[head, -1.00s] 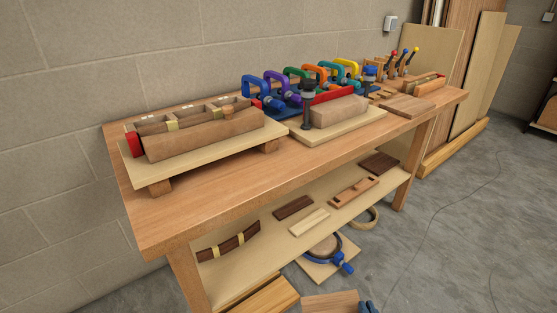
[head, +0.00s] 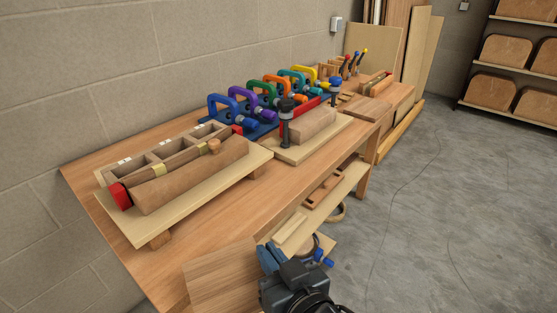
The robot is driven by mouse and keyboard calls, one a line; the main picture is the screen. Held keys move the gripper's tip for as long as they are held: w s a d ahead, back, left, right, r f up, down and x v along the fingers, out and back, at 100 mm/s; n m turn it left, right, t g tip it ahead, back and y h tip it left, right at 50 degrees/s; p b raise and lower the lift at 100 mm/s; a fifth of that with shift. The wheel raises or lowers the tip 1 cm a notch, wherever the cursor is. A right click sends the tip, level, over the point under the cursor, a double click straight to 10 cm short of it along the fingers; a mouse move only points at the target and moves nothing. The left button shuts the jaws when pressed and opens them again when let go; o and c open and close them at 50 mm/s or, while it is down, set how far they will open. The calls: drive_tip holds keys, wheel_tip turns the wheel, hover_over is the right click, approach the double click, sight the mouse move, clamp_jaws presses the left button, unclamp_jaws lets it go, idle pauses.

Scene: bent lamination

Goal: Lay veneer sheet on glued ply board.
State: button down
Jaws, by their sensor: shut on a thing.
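My gripper (head: 268,258) is at the bottom of the head view, with blue fingers. It is shut on the right edge of a thin, brown wood-grained veneer sheet (head: 222,278). The sheet is held out over or in front of the bench's near edge, and its lower part reaches the picture's lower area. A pale ply board (head: 150,232) lies on wooden blocks at the bench's left, bearing a long brown curved form. Another pale board (head: 330,133) in the middle bears a wooden block and a black clamp. I cannot tell which board is glued.
A divided wooden tray (head: 187,142) stands behind the left form. A row of coloured clamps (head: 262,95) stands along the back. A wood-topped bench (head: 120,150) has a lower shelf with small pieces. Grey floor (head: 430,210) is open at right, before a shelf rack (head: 505,98).

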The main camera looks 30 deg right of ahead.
drive_tip(key=p, duration=0.4)
hover_over(237, 214)
drive_tip(key=shift+d, duration=0.1)
drive_tip(key=shift+f, duration=1.75)
drive_tip(key=shift+f, duration=0.15)
drive_tip(key=c, duration=1.3)
unclamp_jaws()
drive_tip(key=shift+o, duration=0.2)
drive_tip(key=shift+r, duration=0.25)
drive_tip(key=b+v, duration=0.2)
drive_tip(key=v, duration=0.9)
drive_tip(key=shift+s, duration=0.45)
